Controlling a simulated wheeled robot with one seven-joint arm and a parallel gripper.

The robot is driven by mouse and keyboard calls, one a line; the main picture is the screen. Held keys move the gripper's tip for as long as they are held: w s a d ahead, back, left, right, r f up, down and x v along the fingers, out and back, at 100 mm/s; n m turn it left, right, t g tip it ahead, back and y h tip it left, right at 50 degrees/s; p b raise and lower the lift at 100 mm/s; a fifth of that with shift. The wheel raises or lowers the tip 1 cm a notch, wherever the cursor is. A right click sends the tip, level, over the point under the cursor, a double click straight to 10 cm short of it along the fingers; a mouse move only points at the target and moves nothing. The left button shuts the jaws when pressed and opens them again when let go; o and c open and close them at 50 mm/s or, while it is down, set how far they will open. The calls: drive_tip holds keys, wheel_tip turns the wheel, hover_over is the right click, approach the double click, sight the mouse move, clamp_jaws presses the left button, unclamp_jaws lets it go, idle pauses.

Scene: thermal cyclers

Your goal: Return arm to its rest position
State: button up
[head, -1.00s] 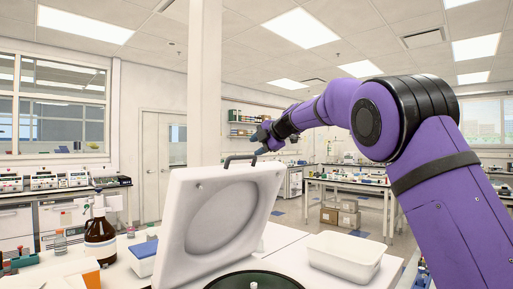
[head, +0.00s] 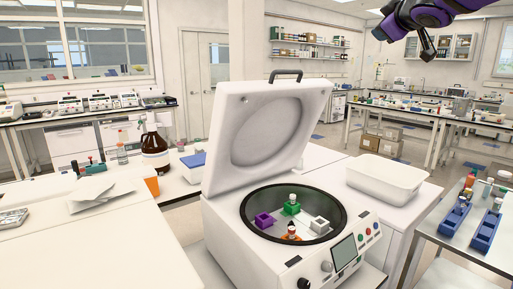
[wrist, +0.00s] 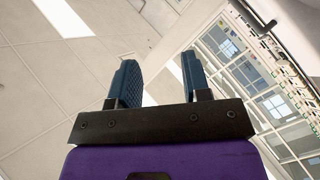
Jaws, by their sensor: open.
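My gripper (wrist: 160,85) shows in the wrist view with its two blue fingers apart and nothing between them. The ceiling and windows lie behind it. In the head view my purple arm is raised at the top right, and part of it is cut off by the frame edge. It is up in the air, apart from the benches and equipment. The white centrifuge (head: 235,238) stands in the middle of the head view with its lid (head: 268,135) raised. Purple, green, white and orange holders sit inside its round bowl.
A white tray (head: 386,176) stands right of the centrifuge. Blue racks with tubes (head: 452,220) lie on a side table at the right. A brown bottle (head: 154,153) and a blue-lidded box (head: 194,168) stand to the left. Air around my arm looks free.

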drive_tip(key=s+f+m+g, duration=0.3)
drive_tip(key=s+f, duration=0.6)
drive_tip(key=s, duration=0.3)
drive_tip(key=s+a+f+m+g, duration=0.1)
drive_tip(key=s+f+m+g, duration=0.2)
drive_tip(key=s+f, duration=0.7)
drive_tip(key=s+a+f+m+g, duration=0.1)
drive_tip(key=s+f+m+g, duration=0.2)
drive_tip(key=s+f, duration=0.6)
drive_tip(key=s+g, duration=0.2)
drive_tip(key=s, duration=0.5)
drive_tip(key=shift+a+f+m+g, duration=0.15)
drive_tip(key=shift+f+m+g, duration=0.05)
drive_tip(key=shift+m+g, duration=0.1)
